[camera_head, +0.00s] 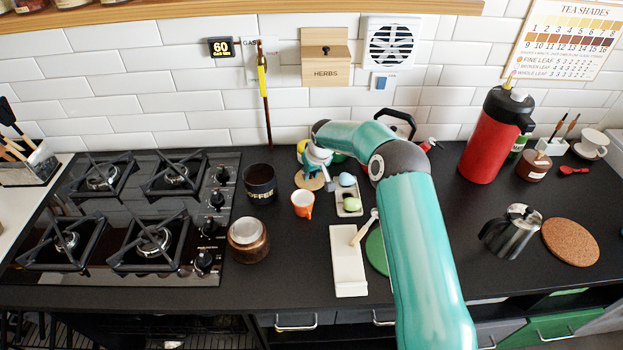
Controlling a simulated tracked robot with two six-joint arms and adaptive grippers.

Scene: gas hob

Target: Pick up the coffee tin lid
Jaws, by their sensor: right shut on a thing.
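The black coffee tin (261,186), lettered COFFEE, stands upright right of the hob with its top open and dark inside. A round tan disc, which looks like its lid (301,181), is just right of the tin. My right gripper (324,178) is at the lid, shut on it and pointing down. The wrist and fingers hide part of the lid. I cannot tell whether the lid is clear of the counter. My left gripper is not in view.
An orange cup (302,204), a brown jar (248,240) and a tray with egg-shaped items (347,211) stand close by. The gas hob (130,222) is at the left. A red flask (488,142) and steel pot (512,232) stand at the right.

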